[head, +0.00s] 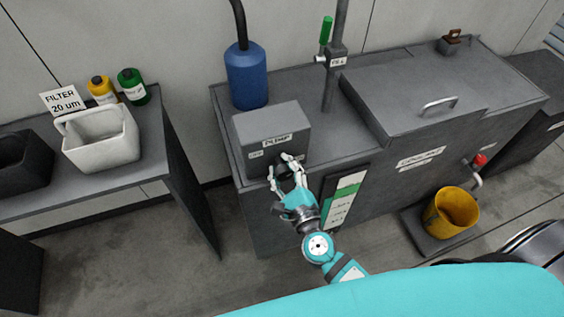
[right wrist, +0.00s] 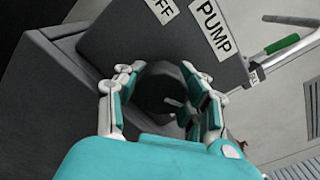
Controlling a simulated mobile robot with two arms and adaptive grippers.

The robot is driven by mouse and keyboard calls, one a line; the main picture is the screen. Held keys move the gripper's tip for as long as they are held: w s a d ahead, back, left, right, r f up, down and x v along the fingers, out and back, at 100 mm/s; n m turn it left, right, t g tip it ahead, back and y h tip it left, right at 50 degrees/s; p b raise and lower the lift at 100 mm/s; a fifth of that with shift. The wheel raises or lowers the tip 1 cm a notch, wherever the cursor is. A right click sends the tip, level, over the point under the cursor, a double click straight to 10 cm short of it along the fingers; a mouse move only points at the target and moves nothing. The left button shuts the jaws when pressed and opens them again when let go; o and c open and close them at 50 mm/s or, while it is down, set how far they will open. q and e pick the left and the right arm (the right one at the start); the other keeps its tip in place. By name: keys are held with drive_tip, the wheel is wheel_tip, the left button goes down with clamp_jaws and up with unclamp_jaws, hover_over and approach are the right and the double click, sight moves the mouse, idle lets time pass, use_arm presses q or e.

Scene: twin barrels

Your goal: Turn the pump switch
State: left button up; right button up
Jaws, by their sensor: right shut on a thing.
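The grey pump box (head: 268,130) stands on the left end of the coolant tank, with a PUMP label and an OFF label on its front. It also shows in the right wrist view (right wrist: 130,30). The dark round pump switch (right wrist: 163,90) sits on the front of the box, below the labels. My right gripper (head: 287,170) is at the front of the box, its fingers shut around the switch; in the right wrist view the gripper (right wrist: 160,85) has a finger on each side of the knob. The fingers partly hide the switch in the head view. My left gripper is not in view.
The coolant tank (head: 400,160) carries a blue cylinder (head: 246,78) and a pipe with a green handle (head: 326,30). A yellow bucket (head: 450,212) stands at the lower right, below a red-handled tap (head: 480,160). A left table holds a white bin (head: 100,150) and bottles.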

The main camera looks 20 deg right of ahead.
drive_tip(key=n+p, duration=0.2)
drive_tip(key=n, duration=0.1)
drive_tip(key=shift+s+n, duration=0.15)
drive_tip(key=shift+n, duration=0.25)
drive_tip(key=n+p, duration=0.2)
drive_tip(key=n, duration=0.1)
drive_tip(key=shift+n+p, duration=0.3)
drive_tip(key=shift+p, duration=0.05)
drive_tip(key=n+p, duration=0.1)
drive_tip(key=n, duration=0.2)
drive_tip(key=shift+p, duration=0.4)
drive_tip(key=shift+s+f+n+p, duration=0.15)
drive_tip(key=shift+n+p, duration=0.3)
drive_tip(key=shift+n, duration=0.65)
drive_tip(key=shift+f, duration=0.1)
drive_tip(key=o, duration=1.3)
drive_tip(key=shift+r, duration=0.3)
drive_tip(key=s, duration=1.2)
drive_tip(key=shift+d+r, duration=0.15)
drive_tip(key=shift+d, duration=0.05)
